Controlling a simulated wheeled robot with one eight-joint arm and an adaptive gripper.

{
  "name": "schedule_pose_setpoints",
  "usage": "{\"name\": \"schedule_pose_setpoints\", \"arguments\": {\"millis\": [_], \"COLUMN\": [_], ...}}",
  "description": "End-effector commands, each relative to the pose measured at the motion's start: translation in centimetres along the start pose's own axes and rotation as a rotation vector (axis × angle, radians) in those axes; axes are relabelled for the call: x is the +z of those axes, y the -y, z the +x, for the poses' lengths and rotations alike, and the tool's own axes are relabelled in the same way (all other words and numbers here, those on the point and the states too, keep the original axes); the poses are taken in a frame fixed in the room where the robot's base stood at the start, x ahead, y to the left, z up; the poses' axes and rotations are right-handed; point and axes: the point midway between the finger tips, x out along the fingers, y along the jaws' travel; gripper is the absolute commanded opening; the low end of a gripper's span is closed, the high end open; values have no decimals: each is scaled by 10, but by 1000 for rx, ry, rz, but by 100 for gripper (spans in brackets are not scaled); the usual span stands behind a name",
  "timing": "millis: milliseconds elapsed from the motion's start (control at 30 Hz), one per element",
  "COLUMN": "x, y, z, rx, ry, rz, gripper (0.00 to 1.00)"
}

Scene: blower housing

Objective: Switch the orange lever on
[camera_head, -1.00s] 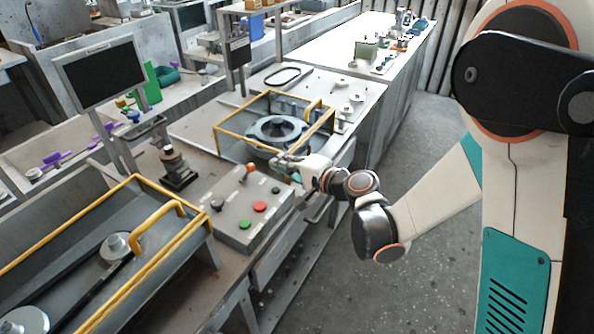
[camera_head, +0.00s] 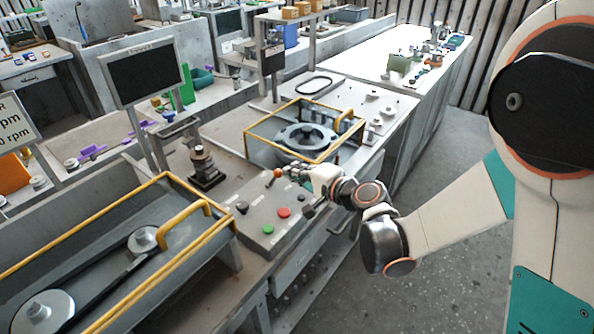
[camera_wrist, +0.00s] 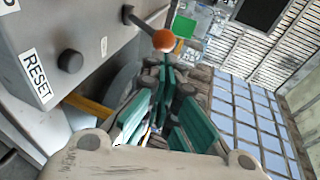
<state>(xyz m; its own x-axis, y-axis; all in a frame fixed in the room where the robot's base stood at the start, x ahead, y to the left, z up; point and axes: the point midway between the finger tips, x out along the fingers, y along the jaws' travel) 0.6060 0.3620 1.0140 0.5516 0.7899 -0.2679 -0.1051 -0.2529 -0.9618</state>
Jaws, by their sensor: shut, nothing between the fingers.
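The orange lever is a dark stem with an orange ball (camera_head: 277,173) on the grey control box (camera_head: 250,200). Its stem leans toward the right and back in the head view. In the wrist view the orange ball (camera_wrist: 164,40) is at top centre, just beyond the fingertips, with its stem running up-left to the box. My gripper (camera_head: 291,172) is shut and empty, with its tips right beside the ball, on its right side in the head view. The teal fingers (camera_wrist: 164,84) show below the ball in the wrist view. Whether they touch it I cannot tell.
The box also carries a red button (camera_head: 284,212), a green button (camera_head: 268,230) and a black knob (camera_head: 242,207). A yellow-framed blower housing (camera_head: 306,137) stands behind my gripper. A yellow-railed belt unit (camera_head: 130,245) is at left. Open floor lies to the right.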

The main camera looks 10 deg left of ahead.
Motion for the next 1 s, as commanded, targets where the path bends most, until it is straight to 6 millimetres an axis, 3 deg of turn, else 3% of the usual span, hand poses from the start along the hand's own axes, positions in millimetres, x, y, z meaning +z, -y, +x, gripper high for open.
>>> {"name": "schedule_pose_setpoints", "arguments": {"millis": [667,1000], "x": [2,6], "y": [14,36], "z": [7,22], "rx": [117,325], "ry": [2,4], "rz": [-26,-72], "gripper": [0,0]}}
